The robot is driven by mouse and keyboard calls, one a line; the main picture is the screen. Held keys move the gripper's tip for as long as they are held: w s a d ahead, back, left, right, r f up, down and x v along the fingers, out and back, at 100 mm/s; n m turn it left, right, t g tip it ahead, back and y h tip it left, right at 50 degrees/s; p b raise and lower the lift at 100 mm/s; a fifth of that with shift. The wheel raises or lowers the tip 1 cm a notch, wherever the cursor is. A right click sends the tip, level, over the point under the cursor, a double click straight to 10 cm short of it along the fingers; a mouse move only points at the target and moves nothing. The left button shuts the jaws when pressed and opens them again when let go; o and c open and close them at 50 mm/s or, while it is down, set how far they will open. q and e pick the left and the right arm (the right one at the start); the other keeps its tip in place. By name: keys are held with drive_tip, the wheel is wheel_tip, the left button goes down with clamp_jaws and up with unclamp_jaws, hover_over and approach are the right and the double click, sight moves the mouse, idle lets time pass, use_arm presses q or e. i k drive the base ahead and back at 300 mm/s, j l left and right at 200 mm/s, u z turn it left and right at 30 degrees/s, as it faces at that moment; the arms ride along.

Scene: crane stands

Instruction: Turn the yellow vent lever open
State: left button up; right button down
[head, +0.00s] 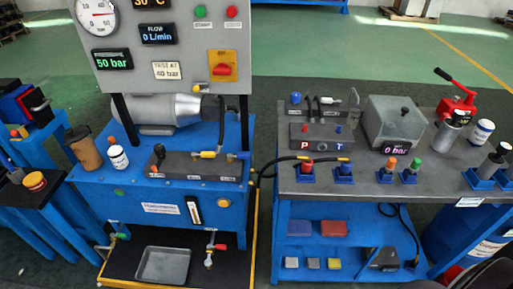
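A small yellow piece, which looks like the yellow vent lever (208,154), sits on top of the dark valve block (190,167) on the left blue bench. It appears to lie roughly level along the block; whether it is open or closed is too small to tell. A black-knobbed handle (159,150) stands at the block's left end, and a blue fitting (238,155) is at its right end.
A bottle (118,158) and a brown cup (85,148) stand left of the block. A black hose (221,124) comes down at its right. A grey-topped bench (330,188) stands right, across a gap. A metal tray (163,265) lies below.

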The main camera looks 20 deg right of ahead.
sight(203, 154)
drive_tip(key=z, duration=0.25)
drive_tip(key=i+j+u, duration=0.1)
drive_tip(key=i, duration=0.35)
drive_tip(key=i+j, duration=0.1)
drive_tip(key=i, duration=0.35)
drive_tip(key=j+u, duration=0.05)
